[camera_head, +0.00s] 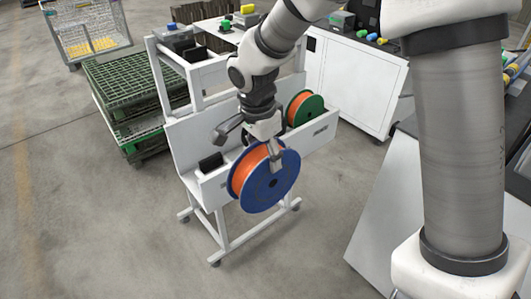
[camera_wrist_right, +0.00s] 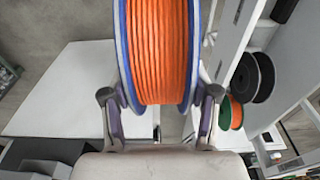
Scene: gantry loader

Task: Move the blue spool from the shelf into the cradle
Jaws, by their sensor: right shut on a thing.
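The blue spool (camera_head: 270,195), with blue flanges and orange winding, hangs in my right gripper (camera_head: 254,149) at the front of a white wheeled stand (camera_head: 213,190). In the right wrist view the spool (camera_wrist_right: 160,50) stands between the two fingers, which press on its flanges from both sides. The right gripper is shut on it. The spool covers part of the stand's front panel. Whether it touches the stand, I cannot tell. I cannot make out which part is the cradle. My left gripper is not in view.
A green-flanged spool (camera_head: 313,108) with orange winding sits in the stand to the right of my gripper. Black spools (camera_wrist_right: 262,75) show in the wrist view. Green crates (camera_head: 130,90) stand behind left. A white cabinet (camera_head: 352,82) stands behind right. The floor at left is clear.

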